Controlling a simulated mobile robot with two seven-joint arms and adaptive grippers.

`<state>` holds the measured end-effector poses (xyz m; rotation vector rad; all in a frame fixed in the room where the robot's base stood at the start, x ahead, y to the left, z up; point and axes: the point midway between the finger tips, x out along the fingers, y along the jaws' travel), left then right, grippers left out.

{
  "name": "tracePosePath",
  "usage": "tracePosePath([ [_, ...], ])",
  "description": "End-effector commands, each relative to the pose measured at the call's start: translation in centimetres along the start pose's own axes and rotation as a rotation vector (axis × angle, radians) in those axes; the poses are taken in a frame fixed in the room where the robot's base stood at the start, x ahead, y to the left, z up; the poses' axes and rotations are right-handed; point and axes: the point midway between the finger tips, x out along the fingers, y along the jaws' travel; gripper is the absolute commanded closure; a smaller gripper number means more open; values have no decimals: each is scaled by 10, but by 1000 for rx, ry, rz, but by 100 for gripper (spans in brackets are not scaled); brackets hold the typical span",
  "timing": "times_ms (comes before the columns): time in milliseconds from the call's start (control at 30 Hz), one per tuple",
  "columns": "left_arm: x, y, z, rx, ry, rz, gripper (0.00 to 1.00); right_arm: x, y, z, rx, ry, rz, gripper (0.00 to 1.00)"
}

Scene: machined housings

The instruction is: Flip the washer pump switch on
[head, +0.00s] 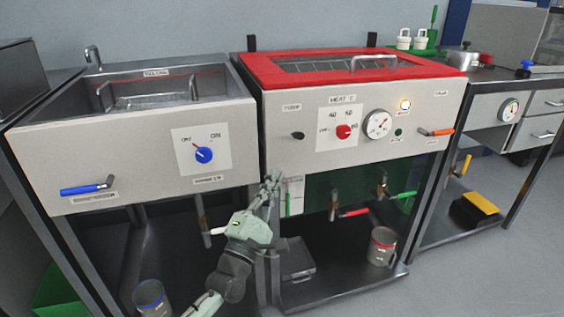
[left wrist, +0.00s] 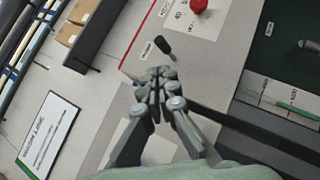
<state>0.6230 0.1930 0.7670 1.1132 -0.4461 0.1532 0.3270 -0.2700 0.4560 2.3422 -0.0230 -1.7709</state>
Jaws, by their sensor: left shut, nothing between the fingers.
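The pump switch (head: 297,135) is a small black toggle on the light front panel of the red-rimmed washer (head: 360,75), under a label that seems to read PUMP. It also shows in the left wrist view (left wrist: 165,47), sticking out just beyond the fingertips. My left gripper (head: 272,180) is shut and empty, below and left of the switch in the head view. In the left wrist view its closed fingers (left wrist: 155,77) point toward the switch, with a visible gap. My right gripper is not in view.
The neighbouring sink unit has a blue knob (head: 204,155). Valves with red and green handles hang below the washer.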

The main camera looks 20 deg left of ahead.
Motion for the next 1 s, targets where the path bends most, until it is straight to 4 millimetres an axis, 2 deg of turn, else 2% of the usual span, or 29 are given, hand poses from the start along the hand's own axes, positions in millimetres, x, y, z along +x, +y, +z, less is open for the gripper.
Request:
tracePosePath([
  [100, -15, -1, 0, 1, 0, -2, 100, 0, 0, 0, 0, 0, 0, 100],
  [200, -20, 0, 0, 0, 0, 1, 100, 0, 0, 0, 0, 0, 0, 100],
  [733, -23, -2, 0, 14, -1, -12, 100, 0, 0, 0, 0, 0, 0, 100],
  [867, -36, -31, 4, 170, -20, -145, 100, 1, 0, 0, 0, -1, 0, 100],
  [967, -66, -77, 4, 436, -75, -364, 100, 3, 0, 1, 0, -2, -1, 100],
  [1000, -85, -98, 0, 567, -113, -473, 100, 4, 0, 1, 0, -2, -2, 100],
])
